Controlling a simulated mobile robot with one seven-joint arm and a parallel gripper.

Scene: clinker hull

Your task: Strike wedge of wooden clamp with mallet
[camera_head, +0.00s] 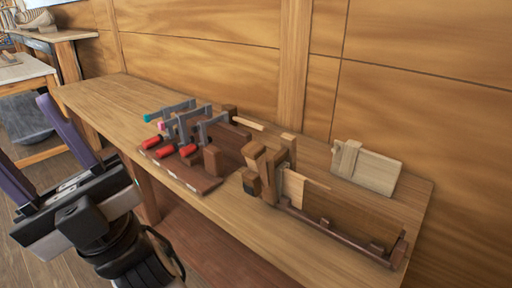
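A wooden clamp (256,166) stands upright on the workbench, right of the middle, around the left end of some planks (345,216). Its wedge cannot be told apart clearly from its other blocks. What looks like the mallet lies at the back of the bench, left of the clamp, with a dark head (230,112) and a pale handle (249,124). The handle's right end comes close to the clamp's blocks. My gripper (24,128) is at the left, off the bench's front edge, well apart from both. Its two purple fingers are spread with nothing between them.
A dark board (203,184) left of the clamp bears several metal clamps with red handles (188,150) and a brown block (212,160). A pale wooden piece (374,170) stands at the back right. The bench's left end (105,95) is clear. A wall runs behind.

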